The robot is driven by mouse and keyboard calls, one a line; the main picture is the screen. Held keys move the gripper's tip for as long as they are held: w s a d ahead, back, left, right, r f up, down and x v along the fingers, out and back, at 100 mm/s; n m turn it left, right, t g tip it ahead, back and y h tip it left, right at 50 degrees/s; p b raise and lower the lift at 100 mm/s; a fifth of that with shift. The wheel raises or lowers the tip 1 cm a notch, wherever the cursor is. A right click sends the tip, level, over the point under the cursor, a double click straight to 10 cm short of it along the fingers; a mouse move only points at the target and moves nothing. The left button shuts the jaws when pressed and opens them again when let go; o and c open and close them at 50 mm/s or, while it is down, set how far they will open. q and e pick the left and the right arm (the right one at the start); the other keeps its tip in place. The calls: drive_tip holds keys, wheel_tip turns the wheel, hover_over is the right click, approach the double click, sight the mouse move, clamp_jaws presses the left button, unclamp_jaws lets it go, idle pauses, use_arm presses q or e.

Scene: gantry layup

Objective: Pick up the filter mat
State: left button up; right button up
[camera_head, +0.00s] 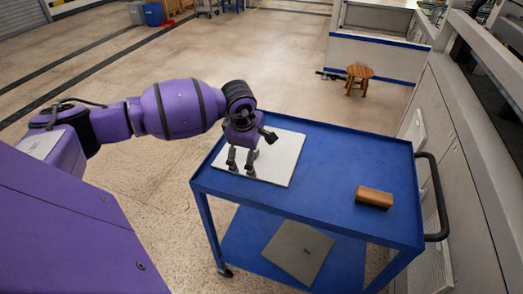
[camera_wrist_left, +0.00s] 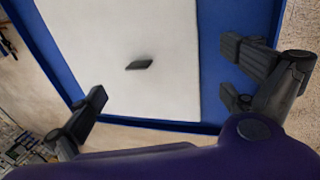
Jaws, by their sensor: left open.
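A flat white sheet, which looks like the filter mat (camera_head: 283,163), lies on the blue cart's top (camera_head: 330,165) at its left end. It also fills much of the left wrist view (camera_wrist_left: 120,30), with a small dark tab (camera_wrist_left: 139,65) near its middle. My left gripper (camera_head: 241,167) is over the sheet, fingers pointing down, open and empty. In the left wrist view its fingers (camera_wrist_left: 162,78) are spread on either side of the tab. The head view does not clearly show the gap between fingertips and sheet. My right gripper is not in view.
A brown block (camera_head: 374,196) lies on the cart top at the right. A wooden stool (camera_head: 358,77) stands behind.

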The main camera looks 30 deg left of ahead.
use_arm(q)
drive_tip(key=x, duration=0.5)
drive_tip(key=shift+f+p, duration=0.25)
drive_tip(key=shift+p, duration=0.05)
drive_tip(key=shift+d, duration=0.1)
drive_tip(key=shift+s, duration=0.25)
drive_tip(key=c, duration=1)
